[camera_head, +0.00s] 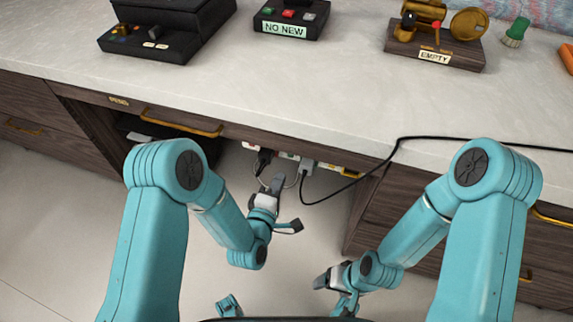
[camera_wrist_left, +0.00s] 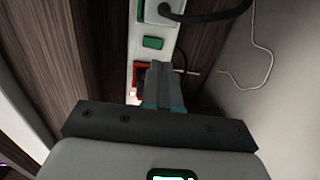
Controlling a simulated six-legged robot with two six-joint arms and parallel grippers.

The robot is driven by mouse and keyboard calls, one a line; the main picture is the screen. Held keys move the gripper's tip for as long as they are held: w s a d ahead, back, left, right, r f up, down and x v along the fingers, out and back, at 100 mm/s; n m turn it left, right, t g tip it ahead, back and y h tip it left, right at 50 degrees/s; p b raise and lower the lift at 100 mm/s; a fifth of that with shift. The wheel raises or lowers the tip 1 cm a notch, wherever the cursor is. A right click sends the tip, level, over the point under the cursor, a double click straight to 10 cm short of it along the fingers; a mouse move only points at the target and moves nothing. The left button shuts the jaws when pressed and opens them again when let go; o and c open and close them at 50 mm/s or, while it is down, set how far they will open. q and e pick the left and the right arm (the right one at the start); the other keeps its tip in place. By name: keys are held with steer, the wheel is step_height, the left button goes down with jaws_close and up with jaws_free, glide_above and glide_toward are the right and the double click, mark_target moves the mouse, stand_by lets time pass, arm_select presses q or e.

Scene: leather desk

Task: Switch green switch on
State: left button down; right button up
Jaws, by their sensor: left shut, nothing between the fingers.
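A white power strip (camera_head: 250,146) runs under the desk's front edge in the head view. In the left wrist view the same strip (camera_wrist_left: 139,47) stands upright in the picture. A small green switch (camera_wrist_left: 152,43) sits on it, just above the fingertips. A red switch or socket (camera_wrist_left: 140,72) lies beside the fingertips, partly hidden by them. My left gripper (camera_head: 278,181) is shut and empty, close to the strip; it also shows in the left wrist view (camera_wrist_left: 158,66). Whether it touches the strip is unclear. My right gripper (camera_head: 322,282) hangs low, away from the strip.
A dark plug with a black cable (camera_wrist_left: 205,14) is at the strip's upper end in the wrist view. A grey plug (camera_head: 307,166) sits right of my left gripper. A thin pale wire (camera_wrist_left: 262,50) hangs nearby. Wooden drawers (camera_head: 45,110) flank the opening; the desktop (camera_head: 330,90) lies above.

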mark_target(290, 156)
arm_select(q)
steer(key=b+x, duration=0.1)
steer(key=x, duration=0.6)
steer(key=shift+w+t+b, duration=0.2)
steer(key=shift+t+b, duration=0.1)
steer(key=shift+b, duration=0.6)
